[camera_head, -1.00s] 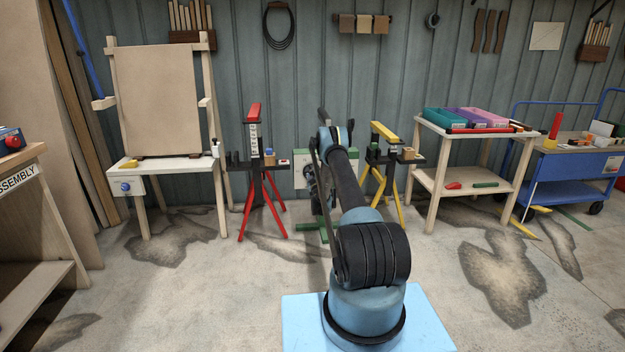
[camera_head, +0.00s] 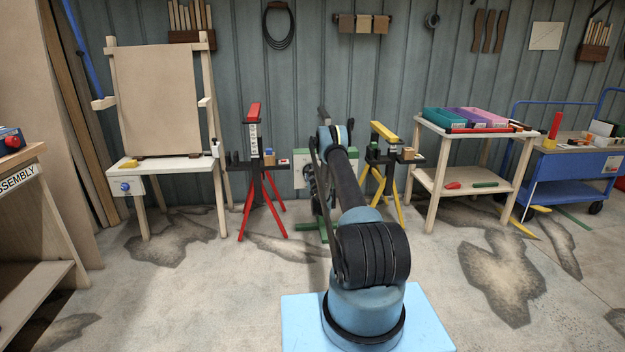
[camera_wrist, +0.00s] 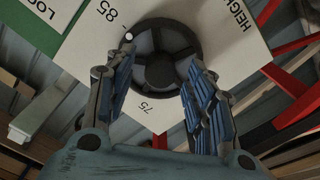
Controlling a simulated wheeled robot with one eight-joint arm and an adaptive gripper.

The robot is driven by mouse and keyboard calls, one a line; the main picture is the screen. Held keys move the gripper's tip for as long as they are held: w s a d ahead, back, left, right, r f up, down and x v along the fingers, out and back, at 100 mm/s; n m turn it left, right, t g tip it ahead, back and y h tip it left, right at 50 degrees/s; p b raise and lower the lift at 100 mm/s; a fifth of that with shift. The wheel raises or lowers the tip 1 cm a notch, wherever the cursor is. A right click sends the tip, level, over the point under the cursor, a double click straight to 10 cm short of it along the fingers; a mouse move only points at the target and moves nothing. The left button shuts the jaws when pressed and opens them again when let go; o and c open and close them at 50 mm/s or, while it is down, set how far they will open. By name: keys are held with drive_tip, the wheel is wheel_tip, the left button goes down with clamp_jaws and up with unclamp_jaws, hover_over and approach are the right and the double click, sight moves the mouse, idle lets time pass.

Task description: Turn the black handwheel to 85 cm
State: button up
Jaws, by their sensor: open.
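The black handwheel (camera_wrist: 176,72) is on a white panel (camera_wrist: 155,113) in the wrist view. The panel carries the marks 85 at upper left and 75 below the wheel. A small white dot (camera_wrist: 128,37) at the wheel's upper-left rim lies beside the 85 tick. My gripper (camera_wrist: 158,72) is open. Its blue-padded fingers stand on the left and right of the wheel's lower half and overlap its rim in the picture; I cannot tell whether they touch it. In the head view the panel (camera_head: 301,182) is partly hidden behind my arm.
A red stand (camera_head: 253,140) is left of the panel and a yellow stand (camera_head: 384,132) right of it. A wooden table with coloured bins (camera_head: 470,118) and a blue cart (camera_head: 570,180) are further right. The floor in front is clear.

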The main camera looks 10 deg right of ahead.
drive_tip(key=s, duration=1.1)
drive_tip(key=shift+s, duration=0.25)
